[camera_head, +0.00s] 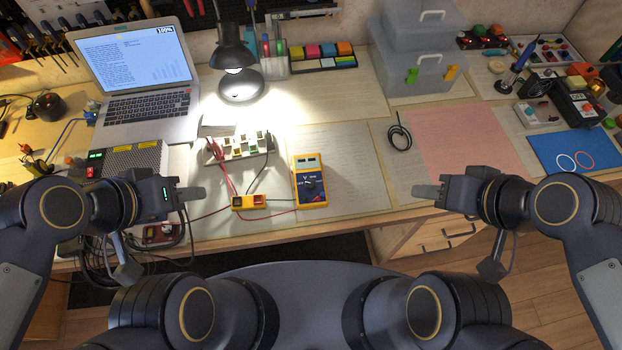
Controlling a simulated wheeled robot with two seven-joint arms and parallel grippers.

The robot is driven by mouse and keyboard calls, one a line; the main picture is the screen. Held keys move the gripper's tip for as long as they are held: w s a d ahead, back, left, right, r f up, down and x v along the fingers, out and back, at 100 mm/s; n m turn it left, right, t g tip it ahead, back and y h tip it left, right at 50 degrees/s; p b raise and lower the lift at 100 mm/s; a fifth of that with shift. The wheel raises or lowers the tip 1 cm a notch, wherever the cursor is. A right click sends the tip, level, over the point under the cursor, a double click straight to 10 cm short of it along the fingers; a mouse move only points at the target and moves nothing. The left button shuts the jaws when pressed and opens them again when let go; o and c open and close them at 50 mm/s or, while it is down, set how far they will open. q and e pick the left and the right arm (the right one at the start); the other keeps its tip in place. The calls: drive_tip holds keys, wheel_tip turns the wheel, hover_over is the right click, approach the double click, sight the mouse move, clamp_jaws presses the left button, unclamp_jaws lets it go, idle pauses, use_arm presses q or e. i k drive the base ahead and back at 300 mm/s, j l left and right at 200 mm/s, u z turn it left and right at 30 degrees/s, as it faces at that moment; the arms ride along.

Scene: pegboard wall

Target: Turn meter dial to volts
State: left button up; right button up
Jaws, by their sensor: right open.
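The yellow meter (309,180) lies on the workbench near its front edge, at the middle of the view. It has a small display at the top and a dark face with a dial (312,184), whose setting is too small to read. My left gripper (192,193) is to the left of the meter, well apart from it. Its fingers overlap from this angle, so its opening does not show. My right gripper (427,191) is to the right of the meter, also apart from it, open and empty. Neither gripper touches the meter.
A white terminal block (240,148) with red and black leads and a small yellow-orange box (249,202) sit left of the meter. A lit lamp (240,86) and a laptop (135,85) stand behind. A black cable coil (399,137) and a pink sheet (458,145) lie to the right.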

sight(310, 184)
drive_tip(key=k+j, duration=0.1)
drive_tip(key=j, duration=0.3)
drive_tip(key=k+j+u, duration=0.1)
drive_tip(key=j, duration=0.3)
drive_tip(key=k+j, duration=0.1)
drive_tip(key=j, duration=0.3)
